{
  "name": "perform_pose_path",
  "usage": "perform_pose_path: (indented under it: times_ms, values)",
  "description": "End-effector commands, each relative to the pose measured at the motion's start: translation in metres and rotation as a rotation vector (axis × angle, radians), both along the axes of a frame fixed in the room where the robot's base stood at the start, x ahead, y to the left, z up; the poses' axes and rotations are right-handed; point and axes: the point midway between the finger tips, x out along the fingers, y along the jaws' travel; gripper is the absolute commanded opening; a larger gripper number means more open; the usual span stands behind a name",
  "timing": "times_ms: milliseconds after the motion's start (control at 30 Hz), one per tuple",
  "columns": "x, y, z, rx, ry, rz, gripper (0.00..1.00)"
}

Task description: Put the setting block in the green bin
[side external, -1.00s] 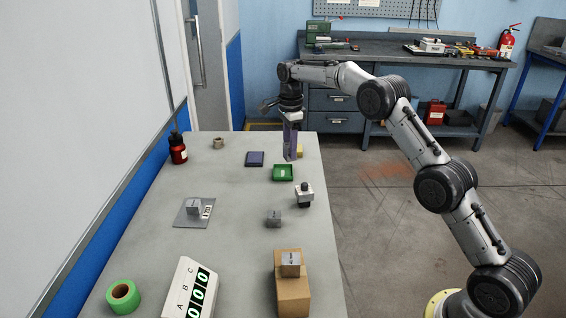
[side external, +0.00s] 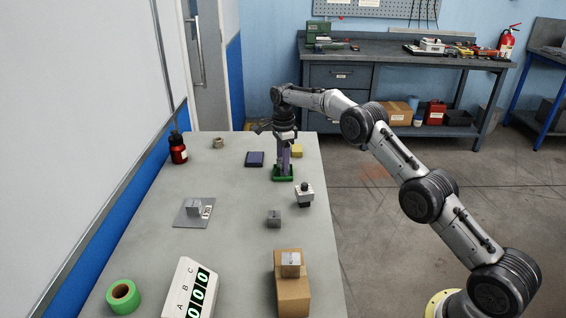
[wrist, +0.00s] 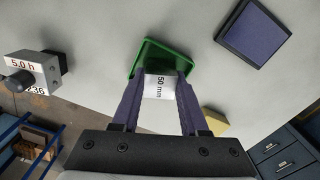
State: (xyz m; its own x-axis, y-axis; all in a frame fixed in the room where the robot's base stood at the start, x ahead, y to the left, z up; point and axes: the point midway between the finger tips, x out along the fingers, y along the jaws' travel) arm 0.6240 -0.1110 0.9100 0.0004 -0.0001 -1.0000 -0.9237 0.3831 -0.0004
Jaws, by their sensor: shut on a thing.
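My gripper (side external: 284,168) points down at the green bin (side external: 283,179). In the wrist view, its two purple fingers (wrist: 158,78) are shut on a pale block marked "50 mm" (wrist: 158,88), which I take as the setting block. The block overlaps the near part of the green bin (wrist: 150,46), whose far and left walls show beyond it. I cannot tell whether the block touches the bin floor. In the side view the block is hidden by the fingers and the bin.
A grey device with a black knob (side external: 304,193) stands close to the bin. A yellow block (side external: 297,151) and a dark blue pad (side external: 255,159) lie nearby. The table's middle is mostly clear.

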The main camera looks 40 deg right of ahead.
Motion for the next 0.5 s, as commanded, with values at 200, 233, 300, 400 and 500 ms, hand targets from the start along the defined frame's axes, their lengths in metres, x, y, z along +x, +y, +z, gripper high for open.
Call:
perform_pose_path:
  times_ms: [200,233,300,400,500]
  values:
    - [-0.0001,0.0000,-0.0030,0.000,0.000,0.000,0.45]
    - [0.0000,0.0000,-0.0027,0.000,0.000,0.000,0.51]
    - [-0.0001,0.0000,-0.0026,0.000,0.000,0.000,0.63]
    - [-0.0001,0.0000,-0.0026,0.000,0.000,0.000,0.73]
    - [0.0000,0.0000,-0.0018,0.000,0.000,0.000,0.73]
